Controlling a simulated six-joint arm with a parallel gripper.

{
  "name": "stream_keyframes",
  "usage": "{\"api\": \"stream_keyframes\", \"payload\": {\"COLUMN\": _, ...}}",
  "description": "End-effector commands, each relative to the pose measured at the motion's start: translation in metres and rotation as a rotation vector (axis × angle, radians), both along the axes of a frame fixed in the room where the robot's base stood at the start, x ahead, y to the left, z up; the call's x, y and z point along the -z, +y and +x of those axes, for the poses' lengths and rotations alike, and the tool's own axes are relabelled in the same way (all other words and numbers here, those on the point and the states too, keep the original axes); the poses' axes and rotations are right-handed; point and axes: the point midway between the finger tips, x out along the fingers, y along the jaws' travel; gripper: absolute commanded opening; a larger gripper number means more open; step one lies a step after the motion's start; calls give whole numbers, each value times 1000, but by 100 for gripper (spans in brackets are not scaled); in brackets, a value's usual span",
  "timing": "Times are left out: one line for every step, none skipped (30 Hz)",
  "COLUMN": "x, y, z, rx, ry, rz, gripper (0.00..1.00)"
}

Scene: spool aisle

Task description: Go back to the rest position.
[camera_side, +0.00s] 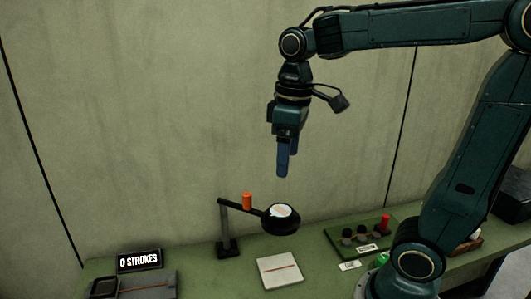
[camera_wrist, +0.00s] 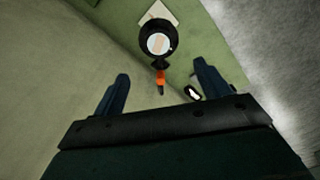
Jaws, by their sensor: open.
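My gripper (camera_side: 284,160) hangs pointing down in the side view, high above the green bench and clear of everything. In the wrist view my gripper (camera_wrist: 160,88) shows two dark blue fingers spread wide apart with nothing between them. Below it stands a black post with an arm that carries a round black-rimmed magnifier (camera_side: 281,213) and an orange handle (camera_side: 247,201). The magnifier also shows in the wrist view (camera_wrist: 158,42), beyond the fingertips, with the orange handle (camera_wrist: 160,77) nearer to me.
A white card (camera_side: 279,270) lies on the bench (camera_side: 330,240) below the magnifier. A display reading "0 STROKES" (camera_side: 139,260) stands at the left, by a grey plate (camera_side: 150,286). A green board with dark knobs and a red piece (camera_side: 385,222) is at the right. The air around my gripper is free.

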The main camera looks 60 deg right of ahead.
Motion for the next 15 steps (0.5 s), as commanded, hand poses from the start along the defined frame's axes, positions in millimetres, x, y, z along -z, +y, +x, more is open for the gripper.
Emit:
{"api": "stream_keyframes", "payload": {"x": 0, "y": 2, "z": -6, "rx": 9, "ry": -23, "rz": -1, "gripper": 75}}
{"api": "stream_keyframes", "payload": {"x": 0, "y": 3, "z": -10, "rx": 17, "ry": -38, "rz": 0, "gripper": 75}}
{"api": "stream_keyframes", "payload": {"x": 0, "y": 4, "z": -15, "rx": 28, "ry": -59, "rz": -1, "gripper": 75}}
{"api": "stream_keyframes", "payload": {"x": 0, "y": 5, "z": -19, "rx": 36, "ry": -77, "rz": -1, "gripper": 75}}
{"api": "stream_keyframes", "payload": {"x": 1, "y": 6, "z": -23, "rx": 46, "ry": -95, "rz": 0, "gripper": 75}}
{"api": "stream_keyframes", "payload": {"x": 2, "y": 8, "z": -28, "rx": 57, "ry": -118, "rz": 2, "gripper": 75}}
{"api": "stream_keyframes", "payload": {"x": 2, "y": 9, "z": -32, "rx": 66, "ry": -137, "rz": 3, "gripper": 75}}
{"api": "stream_keyframes", "payload": {"x": 3, "y": 10, "z": -36, "rx": 76, "ry": -155, "rz": 4, "gripper": 75}}
{"api": "stream_keyframes", "payload": {"x": 5, "y": 11, "z": -42, "rx": 89, "ry": -180, "rz": 8, "gripper": 75}}
{"api": "stream_keyframes", "payload": {"x": 6, "y": 12, "z": -45, "rx": 99, "ry": -199, "rz": 11, "gripper": 75}}
{"api": "stream_keyframes", "payload": {"x": 7, "y": 13, "z": -49, "rx": 107, "ry": -217, "rz": 13, "gripper": 75}}
{"api": "stream_keyframes", "payload": {"x": 9, "y": 14, "z": -54, "rx": 121, "ry": -241, "rz": 17, "gripper": 75}}
{"api": "stream_keyframes", "payload": {"x": 10, "y": 15, "z": -58, "rx": 130, "ry": -259, "rz": 20, "gripper": 75}}
{"api": "stream_keyframes", "payload": {"x": 12, "y": 16, "z": -61, "rx": 139, "ry": -277, "rz": 24, "gripper": 75}}
{"api": "stream_keyframes", "payload": {"x": 14, "y": 17, "z": -66, "rx": 150, "ry": -300, "rz": 29, "gripper": 75}}
